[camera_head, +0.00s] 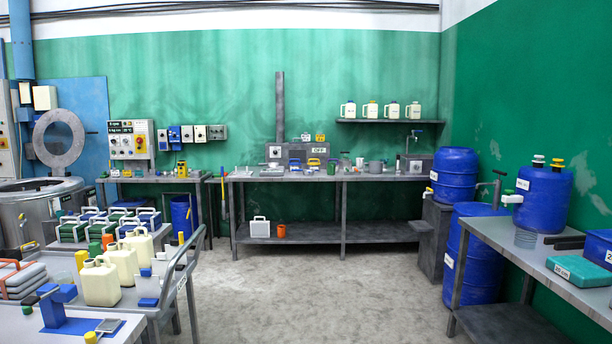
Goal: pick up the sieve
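I cannot make out a sieve for certain. A small flat grey piece (109,325) lies on a blue mat (72,328) on the near left table; it is too small to tell whether it is the sieve. Small items too small to identify also stand on the back bench (345,177). Neither of my grippers is in view.
Cream jugs (100,283) and cases crowd the left tables. Blue drums (484,252) stand at the right, beside a grey table (560,285) with a teal case (578,272). A metal drum machine (40,205) stands far left. The middle floor (320,290) is clear.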

